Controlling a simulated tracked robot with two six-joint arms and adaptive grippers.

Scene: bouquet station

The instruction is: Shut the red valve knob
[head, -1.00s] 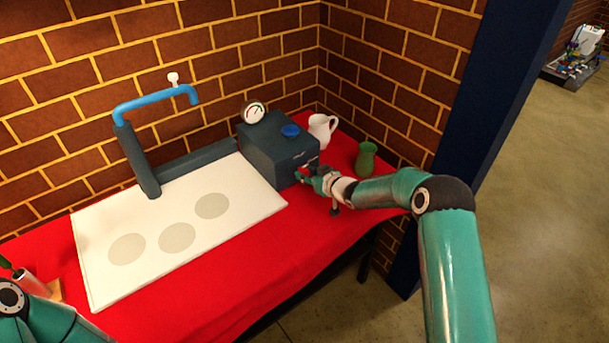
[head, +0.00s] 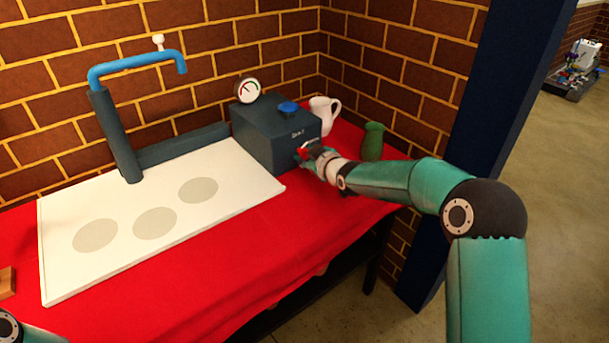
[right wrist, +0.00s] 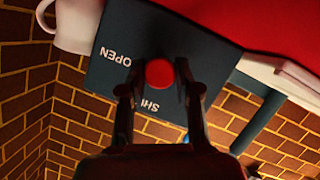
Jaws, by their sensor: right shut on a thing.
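The red valve knob (right wrist: 160,73) is on the front of a dark blue-grey box (head: 262,135). In the right wrist view its round red end sits between the two fingers of my right gripper (right wrist: 157,82), which is shut on it. In the head view the right gripper (head: 309,156) is at the box front and mostly covers the knob. White lettering on the box face reads "OPEN"; a second word starting "SH" is partly hidden by a finger. My left gripper is out of view; only a piece of my left arm shows at the bottom left.
A blue knob (head: 288,108) and a round gauge (head: 247,90) are on the box. A white jug (head: 323,115) and green vase (head: 373,142) stand behind my right arm. A white board (head: 140,265) and blue-spouted pipe (head: 135,65) are to the left, on the red cloth (head: 215,300).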

